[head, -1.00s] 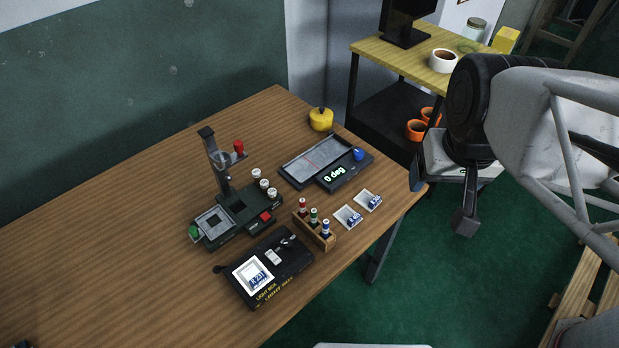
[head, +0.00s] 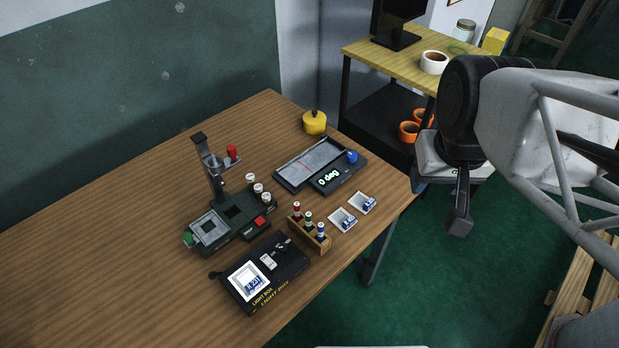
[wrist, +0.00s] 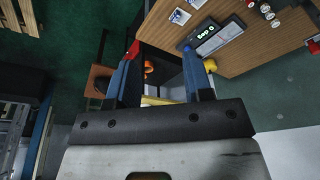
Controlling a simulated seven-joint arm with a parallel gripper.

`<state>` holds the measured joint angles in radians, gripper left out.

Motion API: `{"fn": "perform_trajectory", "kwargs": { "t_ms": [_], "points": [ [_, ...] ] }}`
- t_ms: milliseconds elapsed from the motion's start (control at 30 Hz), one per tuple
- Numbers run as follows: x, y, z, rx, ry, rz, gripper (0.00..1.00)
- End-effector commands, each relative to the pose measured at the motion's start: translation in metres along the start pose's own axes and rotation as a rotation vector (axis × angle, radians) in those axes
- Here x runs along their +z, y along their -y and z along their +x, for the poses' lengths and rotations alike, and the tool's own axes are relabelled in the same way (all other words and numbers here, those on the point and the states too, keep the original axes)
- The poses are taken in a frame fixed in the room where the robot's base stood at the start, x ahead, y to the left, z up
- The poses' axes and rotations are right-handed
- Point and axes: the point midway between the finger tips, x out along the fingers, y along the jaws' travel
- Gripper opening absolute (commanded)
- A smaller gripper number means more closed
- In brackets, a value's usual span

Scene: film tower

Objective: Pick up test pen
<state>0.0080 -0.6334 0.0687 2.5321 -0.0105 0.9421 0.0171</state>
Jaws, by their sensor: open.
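Three pen-like items with red, green and blue ends stand upright in a small wooden rack (head: 322,243) near the table's front edge. They are the red one (head: 297,211), the green one (head: 308,220) and the blue one (head: 320,232). Which of them is the test pen I cannot tell. My gripper (head: 459,215) hangs past the table's right edge, above the green floor, well apart from the rack. In the wrist view, my gripper (wrist: 162,48) has its two blue fingers apart with nothing between them.
A light box (head: 284,290) lies in front of a dark stand with a post (head: 208,175). The wooden table's left side (head: 90,250) is clear.

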Motion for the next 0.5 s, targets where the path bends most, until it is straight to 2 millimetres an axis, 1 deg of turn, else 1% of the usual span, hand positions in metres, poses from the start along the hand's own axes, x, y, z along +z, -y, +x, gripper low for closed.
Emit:
{"fn": "perform_trajectory", "kwargs": {
  "t_ms": [167, 267, 367, 500],
  "points": [
    [-0.004, 0.003, 0.005, -0.003, 0.006, -0.024, 0.47],
    [-0.011, 0.009, 0.013, -0.007, 0.017, -0.067, 0.47],
    [-0.02, 0.019, 0.026, -0.014, 0.033, -0.133, 0.47],
    [-0.037, 0.039, 0.051, -0.028, 0.06, -0.261, 0.47]
  ]
}}
